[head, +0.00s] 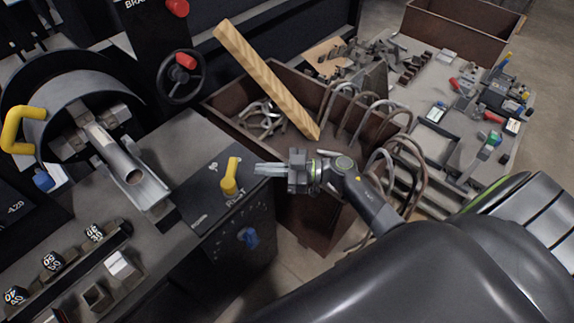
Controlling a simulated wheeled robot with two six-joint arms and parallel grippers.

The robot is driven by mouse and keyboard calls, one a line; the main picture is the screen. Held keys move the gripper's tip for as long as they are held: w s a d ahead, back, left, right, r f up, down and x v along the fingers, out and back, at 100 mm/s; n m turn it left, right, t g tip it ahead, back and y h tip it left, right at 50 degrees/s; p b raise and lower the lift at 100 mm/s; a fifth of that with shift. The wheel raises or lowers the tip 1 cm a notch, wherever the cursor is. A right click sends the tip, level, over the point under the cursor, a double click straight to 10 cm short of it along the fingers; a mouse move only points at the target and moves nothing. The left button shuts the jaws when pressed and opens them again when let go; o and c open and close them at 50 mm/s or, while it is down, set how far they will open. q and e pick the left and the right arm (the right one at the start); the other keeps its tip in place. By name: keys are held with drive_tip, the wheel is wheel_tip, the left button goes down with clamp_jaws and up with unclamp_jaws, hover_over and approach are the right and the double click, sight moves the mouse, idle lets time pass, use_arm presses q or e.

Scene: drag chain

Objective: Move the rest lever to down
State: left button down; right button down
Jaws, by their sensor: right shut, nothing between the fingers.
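The rest lever is a short yellow handle (230,177) standing up from a dark panel marked "REST" (205,195), near the machine's right edge. My right gripper (262,169) comes in from the right, with its fingers shut and empty. Its fingertips point left at the lever, just to the right of its upper part. I cannot tell whether they touch it. My left gripper is not in view.
A blue knob (248,237) sits on the panel's front face below. A rusty bin (215,105) with bent metal hooks and a wooden plank (265,80) stands behind. A handwheel (181,76) is at the upper left. A cluttered table (455,130) is at the right.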

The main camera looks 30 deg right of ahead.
sight(236, 167)
drive_tip(key=shift+x, duration=2.3)
